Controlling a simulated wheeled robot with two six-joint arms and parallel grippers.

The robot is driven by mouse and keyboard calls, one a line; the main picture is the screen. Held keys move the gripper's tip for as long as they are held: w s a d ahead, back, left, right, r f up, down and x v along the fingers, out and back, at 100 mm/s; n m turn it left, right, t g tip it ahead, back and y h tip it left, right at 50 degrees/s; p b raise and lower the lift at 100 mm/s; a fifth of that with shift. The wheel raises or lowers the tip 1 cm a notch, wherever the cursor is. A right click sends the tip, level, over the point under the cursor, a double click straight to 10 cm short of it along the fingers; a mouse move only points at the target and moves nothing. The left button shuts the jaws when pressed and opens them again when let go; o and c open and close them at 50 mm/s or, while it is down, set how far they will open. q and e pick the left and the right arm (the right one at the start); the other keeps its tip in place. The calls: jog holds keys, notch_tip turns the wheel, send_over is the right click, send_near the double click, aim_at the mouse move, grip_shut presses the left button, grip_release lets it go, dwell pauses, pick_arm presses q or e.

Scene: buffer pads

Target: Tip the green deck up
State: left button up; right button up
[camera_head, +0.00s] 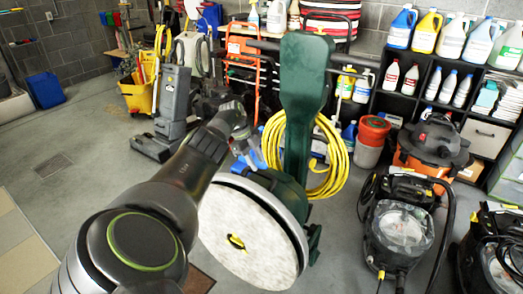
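The floor buffer has a dark green deck (288,190), and a tall green column (304,90) rises above it. The deck is tilted, so its round underside faces me. A white round pad (268,252) covers that underside, with a yellow and black centre (236,243). My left arm comes in from the lower left and crosses in front of the pad's upper left part. My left gripper (247,155) is at the deck's upper left edge, beside the column. Its fingertips are small and partly hidden, so contact and opening are unclear. My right gripper is out of view.
A yellow hose coil (335,160) hangs behind the buffer. Vacuum machines (398,228) stand on the right, with an orange one (432,150) behind. A grey upright machine (174,100) and a yellow mop bucket (138,97) are at the back left. The left floor is open.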

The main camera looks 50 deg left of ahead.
pick_arm(q)
jog(key=v, duration=1)
jog(key=shift+r, duration=0.15)
